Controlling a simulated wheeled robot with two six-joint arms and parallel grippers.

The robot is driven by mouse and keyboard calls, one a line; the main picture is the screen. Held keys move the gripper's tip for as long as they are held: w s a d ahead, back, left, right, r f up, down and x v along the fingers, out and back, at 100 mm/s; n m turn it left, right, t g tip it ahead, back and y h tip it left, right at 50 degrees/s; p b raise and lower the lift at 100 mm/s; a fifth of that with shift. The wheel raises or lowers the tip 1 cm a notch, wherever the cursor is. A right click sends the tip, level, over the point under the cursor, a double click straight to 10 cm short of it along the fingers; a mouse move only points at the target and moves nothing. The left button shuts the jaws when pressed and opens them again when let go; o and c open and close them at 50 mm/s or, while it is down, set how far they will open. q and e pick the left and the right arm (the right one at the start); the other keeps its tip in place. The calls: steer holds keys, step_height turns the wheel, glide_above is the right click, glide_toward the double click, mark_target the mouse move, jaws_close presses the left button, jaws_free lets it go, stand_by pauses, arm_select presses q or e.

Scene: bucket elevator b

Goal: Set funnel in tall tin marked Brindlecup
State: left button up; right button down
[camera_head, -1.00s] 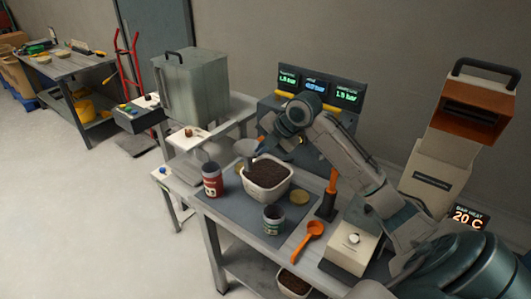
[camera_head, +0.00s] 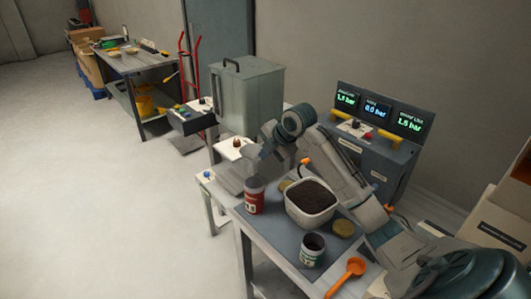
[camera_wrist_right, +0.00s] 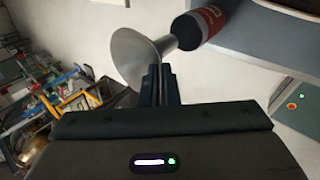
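My right gripper (camera_head: 268,152) is shut on the grey metal funnel (camera_head: 254,161), near its wide rim. The funnel is over the red tin (camera_head: 254,198) with its spout toward the tin's mouth. The right wrist view shows the fingers (camera_wrist_right: 161,72) closed at the funnel's cone (camera_wrist_right: 137,58), which is tilted in that picture. The spout reaches the mouth of the red tin (camera_wrist_right: 207,25); I cannot tell whether its tip is inside. A shorter tin with a green and white label (camera_head: 312,252) stands nearer. The tins' lettering is too small to read. My left gripper is not in view.
A white tub of dark grounds (camera_head: 311,212) stands close right of the red tin. A round yellowish lid (camera_head: 343,228) and an orange scoop (camera_head: 347,277) lie nearby. A grey gauge console (camera_head: 375,140) stands behind. The mat's left front is clear.

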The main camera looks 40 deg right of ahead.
step_height(320, 180, down, 12)
steer(key=b, duration=0.4)
steer(key=shift+r, duration=0.25)
stand_by(0.6)
steer(key=c, duration=1.6)
jaws_free()
steer(key=shift+r, duration=0.15)
